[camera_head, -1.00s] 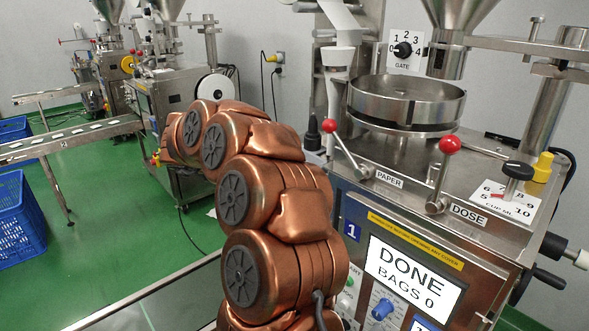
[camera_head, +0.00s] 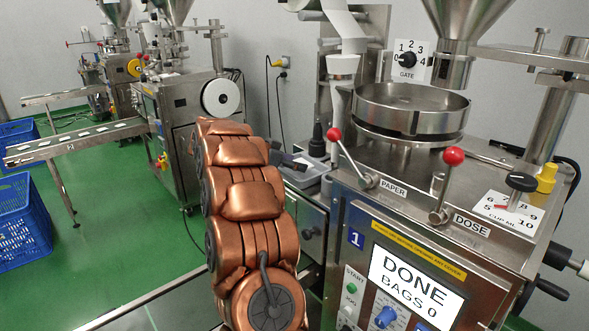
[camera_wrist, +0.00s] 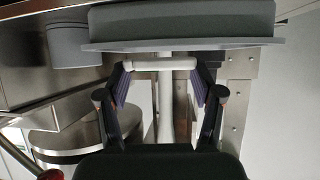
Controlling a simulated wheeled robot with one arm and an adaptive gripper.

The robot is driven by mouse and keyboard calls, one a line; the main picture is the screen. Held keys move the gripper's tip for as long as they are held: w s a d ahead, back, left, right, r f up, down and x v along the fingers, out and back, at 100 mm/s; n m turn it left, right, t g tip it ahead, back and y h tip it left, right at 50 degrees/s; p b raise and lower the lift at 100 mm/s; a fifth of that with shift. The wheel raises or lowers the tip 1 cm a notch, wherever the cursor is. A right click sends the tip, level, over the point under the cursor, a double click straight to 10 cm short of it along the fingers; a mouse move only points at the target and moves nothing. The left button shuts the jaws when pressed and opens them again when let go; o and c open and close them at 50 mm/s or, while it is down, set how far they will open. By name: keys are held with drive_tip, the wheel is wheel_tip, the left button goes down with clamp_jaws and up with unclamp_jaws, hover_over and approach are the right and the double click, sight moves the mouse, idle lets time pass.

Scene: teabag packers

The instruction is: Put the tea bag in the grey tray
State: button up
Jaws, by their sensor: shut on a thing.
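In the wrist view my gripper (camera_wrist: 160,82) has its two dark fingers set apart, with a pale, rounded piece (camera_wrist: 160,65) spanning between the tips. It is seen edge-on, so I cannot tell for sure that it is the tea bag. A grey, flat-rimmed thing (camera_wrist: 180,22), which looks like the grey tray, lies just beyond the fingertips. I cannot tell whether they touch. In the head view a grey tray-like thing (camera_head: 314,172) sits left of the near machine, partly behind my copper arm. My gripper is mostly hidden there.
The near packing machine (camera_head: 400,220) fills the right, with red-knobbed levers (camera_head: 335,134), a round steel pan (camera_head: 410,105) and a screen reading DONE, BAGS 0 (camera_head: 415,285). A pale vertical tube (camera_wrist: 165,115) stands behind the fingers.

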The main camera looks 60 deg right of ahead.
drive_tip(key=shift+w+d+f, duration=0.1)
drive_tip(key=shift+w+d, duration=0.15)
drive_tip(key=shift+d, duration=0.2)
drive_tip(key=shift+w+d, duration=0.2)
drive_tip(key=shift+d, duration=0.25)
drive_tip(key=shift+d+f, duration=0.15)
drive_tip(key=shift+w+f, duration=0.1)
drive_tip(key=shift+f, duration=1.45)
drive_tip(key=shift+f, duration=0.3)
